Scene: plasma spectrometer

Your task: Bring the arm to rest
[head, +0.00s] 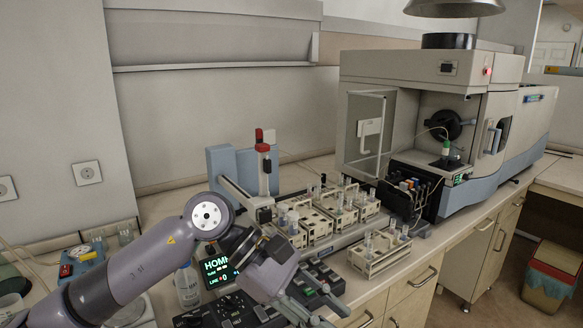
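My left arm comes in from the lower left, and its purple-grey links bend at a joint near the picture's middle left. My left gripper (308,312) points down and to the right at the bottom edge, in front of the autosampler's near end. Its fingers are partly cut off by the edge and overlap dark parts behind, so its opening is unclear. I see nothing clearly held in it. My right arm and gripper are out of view.
Sample racks with vials (318,228) stand on the autosampler, with another rack (378,256) nearer. The spectrometer (430,75) stands behind right. A lit display (216,270), a dark control panel (215,313) and a clear bottle (187,287) crowd the arm. A bin (549,275) stands right.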

